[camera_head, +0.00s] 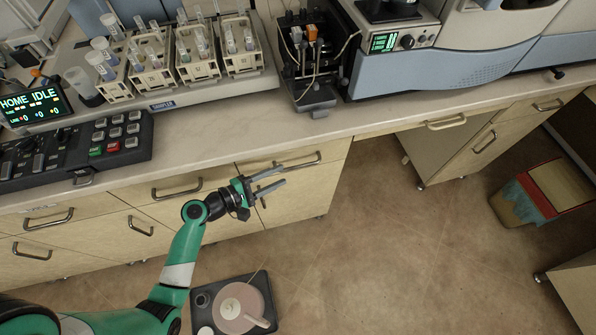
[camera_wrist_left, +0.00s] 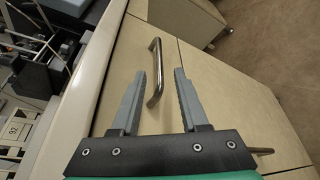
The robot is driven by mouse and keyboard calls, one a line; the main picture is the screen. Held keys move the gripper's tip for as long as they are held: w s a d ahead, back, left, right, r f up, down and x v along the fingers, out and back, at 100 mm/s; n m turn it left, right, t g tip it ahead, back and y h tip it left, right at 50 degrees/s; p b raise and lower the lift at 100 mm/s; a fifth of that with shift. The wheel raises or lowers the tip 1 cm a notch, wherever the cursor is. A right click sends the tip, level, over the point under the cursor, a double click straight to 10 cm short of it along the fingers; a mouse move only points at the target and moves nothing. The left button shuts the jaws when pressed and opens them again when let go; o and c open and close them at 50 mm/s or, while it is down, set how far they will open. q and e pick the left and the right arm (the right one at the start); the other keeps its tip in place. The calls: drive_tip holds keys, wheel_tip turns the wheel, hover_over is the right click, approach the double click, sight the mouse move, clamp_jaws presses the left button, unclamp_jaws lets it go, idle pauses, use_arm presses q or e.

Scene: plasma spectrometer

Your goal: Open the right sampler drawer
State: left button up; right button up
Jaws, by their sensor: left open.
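The right sampler drawer (camera_head: 335,153) is a pale wood front under the counter below the sampler, and it looks flush with the cabinet. Its metal bar handle (camera_head: 305,160) runs along the front. My left gripper (camera_head: 284,175) is open in front of this drawer, with its fingers pointing towards the handle. In the left wrist view, the handle (camera_wrist_left: 156,65) appears between the two grey fingers of my left gripper (camera_wrist_left: 159,72), nearer the left one. No contact shows, and the remaining depth gap is hard to judge. My right gripper is not in view.
The counter edge (camera_head: 215,158) overhangs just above the drawers. Another drawer handle (camera_head: 177,188) is to the left. A lower handle (camera_head: 263,202) sits below. A sampler with tube racks (camera_head: 200,65) stands on the counter.

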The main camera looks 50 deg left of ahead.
sight(298, 166)
use_arm(q)
drive_tip(key=b+x, duration=0.2)
drive_tip(key=x, duration=0.6)
clamp_jaws()
idle(1.1)
